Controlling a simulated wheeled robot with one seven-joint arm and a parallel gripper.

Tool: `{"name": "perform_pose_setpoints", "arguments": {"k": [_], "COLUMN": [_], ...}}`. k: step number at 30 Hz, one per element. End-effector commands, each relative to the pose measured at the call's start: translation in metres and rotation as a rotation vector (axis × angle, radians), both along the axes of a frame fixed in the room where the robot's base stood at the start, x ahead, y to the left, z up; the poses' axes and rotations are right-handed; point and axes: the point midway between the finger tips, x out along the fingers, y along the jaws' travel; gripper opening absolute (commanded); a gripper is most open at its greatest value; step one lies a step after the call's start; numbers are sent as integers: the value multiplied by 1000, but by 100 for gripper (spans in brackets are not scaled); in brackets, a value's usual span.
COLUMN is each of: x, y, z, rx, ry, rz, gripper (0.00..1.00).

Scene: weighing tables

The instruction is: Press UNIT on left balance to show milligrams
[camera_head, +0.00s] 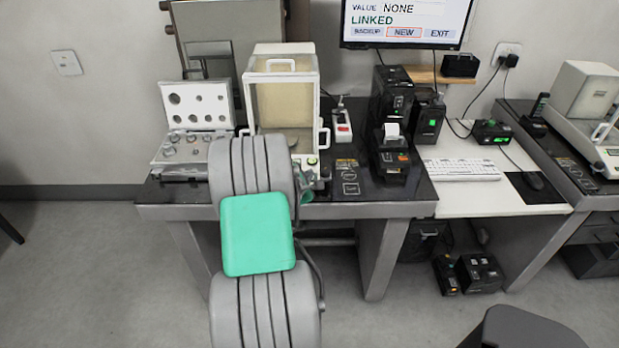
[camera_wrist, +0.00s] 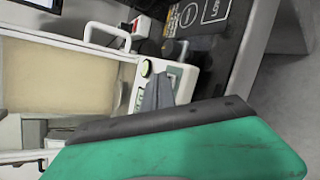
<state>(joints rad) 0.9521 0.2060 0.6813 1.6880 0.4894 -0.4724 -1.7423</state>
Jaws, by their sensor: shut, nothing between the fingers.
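The left balance (camera_head: 315,95) is a white unit with a glass-sided draft shield on the left table. My arm covers most of its front panel in the head view. The UNIT lettering is not readable.
An open weight case (camera_head: 160,153) stands left of the balance. A black printer (camera_head: 393,160) and a red-switched box (camera_head: 343,128) stand to its right. The monitor (camera_head: 405,20) reads VALUE NONE, LINKED. A second balance (camera_head: 580,130) is at far right.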

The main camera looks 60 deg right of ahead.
Motion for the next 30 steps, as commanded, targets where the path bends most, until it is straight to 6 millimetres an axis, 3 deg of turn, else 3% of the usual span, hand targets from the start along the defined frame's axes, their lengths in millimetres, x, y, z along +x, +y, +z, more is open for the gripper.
{"name": "perform_pose_setpoints", "arguments": {"k": [20,30], "x": [1,-2], "y": [-2,3], "z": [-5,11], "rx": [1,0], "ry": [0,0], "rz": [-1,0], "gripper": [0,0]}}
